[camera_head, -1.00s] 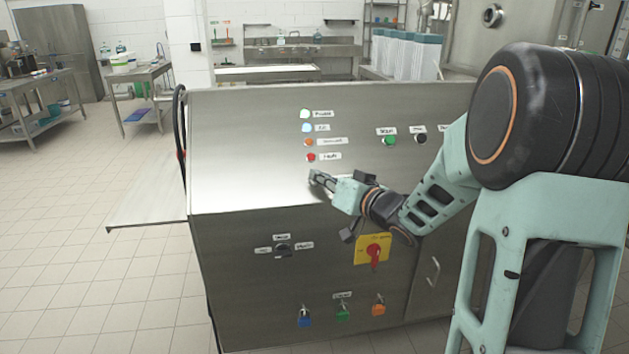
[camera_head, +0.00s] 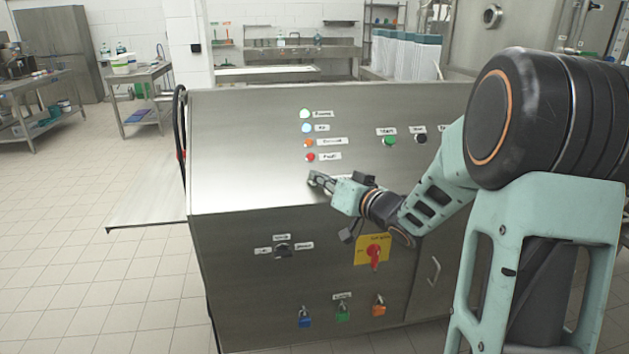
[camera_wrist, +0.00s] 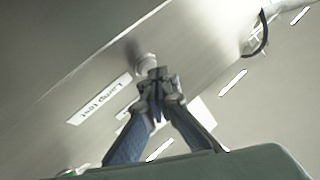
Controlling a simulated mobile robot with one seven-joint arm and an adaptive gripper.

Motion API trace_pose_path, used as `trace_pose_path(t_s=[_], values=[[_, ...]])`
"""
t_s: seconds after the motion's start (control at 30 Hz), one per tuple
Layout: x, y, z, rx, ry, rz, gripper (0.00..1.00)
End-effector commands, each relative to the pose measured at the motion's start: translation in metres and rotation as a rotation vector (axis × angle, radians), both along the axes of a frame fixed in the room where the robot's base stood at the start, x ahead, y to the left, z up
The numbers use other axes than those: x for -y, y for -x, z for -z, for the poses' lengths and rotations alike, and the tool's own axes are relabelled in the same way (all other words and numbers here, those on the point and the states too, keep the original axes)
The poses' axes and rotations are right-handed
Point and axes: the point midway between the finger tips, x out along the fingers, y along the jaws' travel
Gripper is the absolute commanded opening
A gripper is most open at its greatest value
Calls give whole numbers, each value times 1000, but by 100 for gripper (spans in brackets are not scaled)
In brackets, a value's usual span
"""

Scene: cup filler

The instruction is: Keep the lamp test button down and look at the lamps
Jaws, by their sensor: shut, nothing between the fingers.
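My gripper (camera_head: 312,179) is shut and empty, its fingertips at the sloped front panel below the lamp column. In the wrist view the closed fingertips (camera_wrist: 157,76) meet the pale round lamp test button (camera_wrist: 146,61), beside a label reading "Lamp test" (camera_wrist: 100,99). They appear to touch it; I cannot tell how far it is pressed in. In the head view the gripper hides the button. The lamps stand in a column: a pale green-white one (camera_head: 305,114), a pale blue one (camera_head: 307,128), an orange one (camera_head: 308,143) and a red one (camera_head: 310,157). All look bright.
A green button (camera_head: 390,140) and a black button (camera_head: 421,138) sit to the right on the panel. Below are a selector switch (camera_head: 283,249), a red rotary switch on a yellow plate (camera_head: 374,254) and several coloured padlocks (camera_head: 343,313). The floor at left is clear.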

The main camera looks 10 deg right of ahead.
Motion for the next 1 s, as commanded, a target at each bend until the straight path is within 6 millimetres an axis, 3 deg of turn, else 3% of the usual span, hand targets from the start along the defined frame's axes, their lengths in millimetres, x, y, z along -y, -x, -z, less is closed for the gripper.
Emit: trace_pose_path(t_s=[0.6, 1.0], values=[[-1, -2, 4, -3, 0, -1, 0], [-1, 9, -10, -3, 0, 0, 0]])
